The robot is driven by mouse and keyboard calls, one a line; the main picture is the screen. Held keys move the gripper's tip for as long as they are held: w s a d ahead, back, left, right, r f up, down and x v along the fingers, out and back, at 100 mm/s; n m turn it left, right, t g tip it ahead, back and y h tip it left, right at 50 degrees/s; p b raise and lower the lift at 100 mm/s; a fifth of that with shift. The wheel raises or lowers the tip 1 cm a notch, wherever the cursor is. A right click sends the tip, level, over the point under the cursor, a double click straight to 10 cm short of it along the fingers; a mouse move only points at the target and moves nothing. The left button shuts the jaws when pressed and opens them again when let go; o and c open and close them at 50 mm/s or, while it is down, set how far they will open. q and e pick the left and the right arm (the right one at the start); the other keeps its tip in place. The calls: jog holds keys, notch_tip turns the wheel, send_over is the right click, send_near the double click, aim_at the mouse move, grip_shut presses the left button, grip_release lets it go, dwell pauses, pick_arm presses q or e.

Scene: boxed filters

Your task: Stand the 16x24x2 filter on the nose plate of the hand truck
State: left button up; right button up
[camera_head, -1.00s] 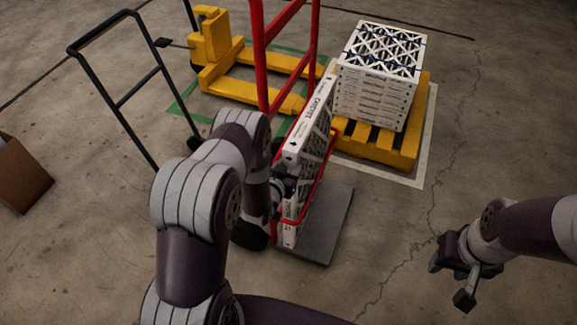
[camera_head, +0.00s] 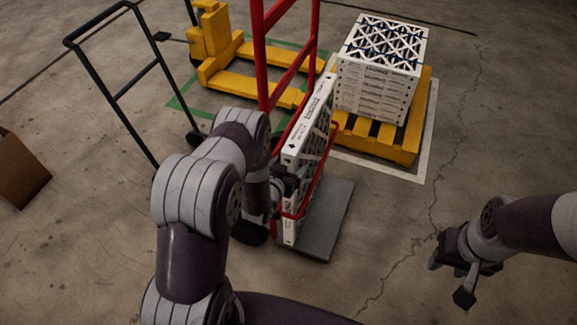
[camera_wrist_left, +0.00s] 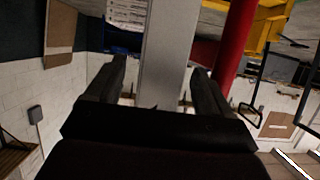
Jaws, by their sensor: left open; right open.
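The white-framed filter (camera_head: 322,122) stands on edge on the dark grey nose plate (camera_head: 327,222) of the red hand truck (camera_head: 259,60), leaning slightly. A red bar or strap runs around its lower part. My left gripper (camera_head: 290,187) is at the near side of the filter, largely hidden by my own arm. In the left wrist view, its open fingers (camera_wrist_left: 160,72) lie on either side of a pale strip (camera_wrist_left: 168,45), seemingly the filter's frame; contact cannot be told. My right gripper (camera_head: 468,272) is open and empty, off to the right over the floor.
A stack of white filters (camera_head: 375,95) sits on a yellow pallet (camera_head: 400,152) behind. A yellow pallet jack (camera_head: 225,65) and a dark-framed cart (camera_head: 125,95) stand at the back left. A cardboard box (camera_head: 20,172) is at the left edge. The floor between the nose plate and right gripper is clear.

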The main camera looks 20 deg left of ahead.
pick_arm(q)
jog(key=p+v, duration=0.3)
jog(key=v, duration=1)
jog(key=s+f+g, duration=0.6)
jog(key=s+g, duration=0.2)
jog(key=g, duration=0.1)
jog(key=s+d+r+n+g, duration=0.1)
jog(key=s+r+g, duration=0.2)
jog(key=r, duration=0.5)
jog(key=s+d+r+g, duration=0.1)
jog(key=s+r+g, duration=0.2)
jog(key=r, duration=0.5)
notch_tip(320, 180, up, 27)
jog(key=w+d+t+p, duration=0.2)
jog(key=p, duration=1.8)
jog(key=shift+w+f+m+t, duration=0.2)
jog(key=shift+w+m+t, duration=0.1)
jog(key=shift+m, duration=0.1)
